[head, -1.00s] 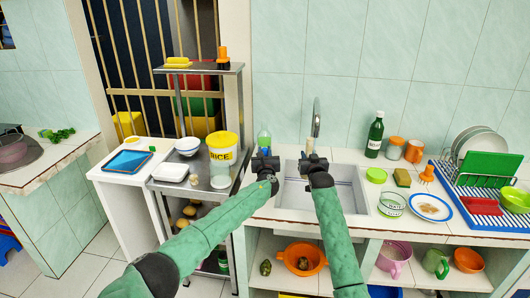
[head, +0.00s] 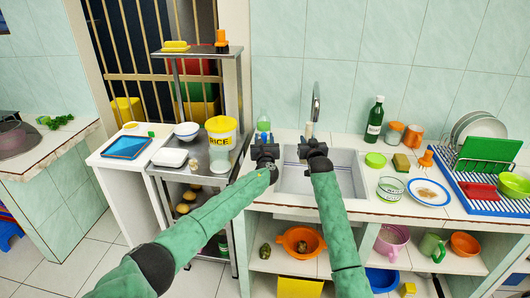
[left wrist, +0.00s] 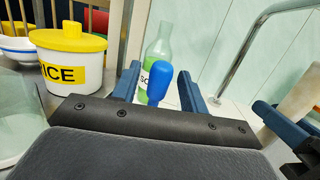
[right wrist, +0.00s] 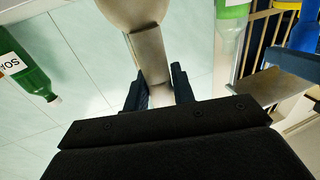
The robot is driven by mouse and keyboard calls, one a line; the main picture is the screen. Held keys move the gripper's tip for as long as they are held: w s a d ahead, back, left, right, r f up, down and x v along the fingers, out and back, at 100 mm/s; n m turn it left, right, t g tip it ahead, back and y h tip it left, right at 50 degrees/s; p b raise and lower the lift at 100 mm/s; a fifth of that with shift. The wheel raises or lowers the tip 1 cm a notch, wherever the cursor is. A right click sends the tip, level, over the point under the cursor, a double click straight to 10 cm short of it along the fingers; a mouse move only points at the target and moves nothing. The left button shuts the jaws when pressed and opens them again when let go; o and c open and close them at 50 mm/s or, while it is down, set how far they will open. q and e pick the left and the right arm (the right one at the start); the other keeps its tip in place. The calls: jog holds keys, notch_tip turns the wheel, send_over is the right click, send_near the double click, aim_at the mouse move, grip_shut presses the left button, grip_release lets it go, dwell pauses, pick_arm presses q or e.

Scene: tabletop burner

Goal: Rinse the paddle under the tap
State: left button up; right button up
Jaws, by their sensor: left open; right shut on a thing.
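My right gripper (head: 313,147) is shut on the handle of the pale beige-grey paddle (right wrist: 150,52). The paddle's rounded end is cut off at the top of the right wrist view; it also shows at the right edge of the left wrist view (left wrist: 297,98). The silver tap (head: 316,98) arches at the back of the sink (head: 345,184), close to the paddle; its pipe shows in the left wrist view (left wrist: 250,48). My left gripper (head: 265,148) is open. A rounded blue knob (left wrist: 160,84) stands between its fingers; I cannot tell whether they touch it. No water is discernible.
A green soap bottle (left wrist: 158,45) stands just behind the blue knob. A rice tub (head: 221,131) is on the shelf at left. A dark green bottle (head: 375,121), green lid (head: 375,160), sponge (head: 401,162) and dish rack (head: 488,197) are right of the sink.

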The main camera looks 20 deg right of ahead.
pick_arm(q)
jog(key=v, duration=1)
jog(key=shift+s, duration=0.25)
jog(key=shift+r, duration=0.1)
jog(key=shift+a+r+p, duration=0.1)
jog(key=shift+r+p, duration=0.1)
jog(key=shift+p, duration=0.15)
jog(key=shift+c, duration=0.4)
jog(key=shift+a, duration=0.2)
jog(key=c, duration=0.7)
jog(key=shift+w+a+m+g, duration=0.2)
jog(key=shift+a+m+g, duration=0.1)
grip_shut()
jog(key=s+a+r+m+g+h, duration=0.1)
jog(key=s+a+m+g+h, duration=0.1)
jog(key=a+m+g+h, duration=0.4)
jog(key=w+d+n+y, duration=0.1)
jog(key=w+d, duration=0.7)
jog(key=w, duration=0.1)
jog(key=shift+f+n+y, duration=0.25)
jog(key=shift+n+y, duration=0.05)
jog(key=shift+y, duration=0.1)
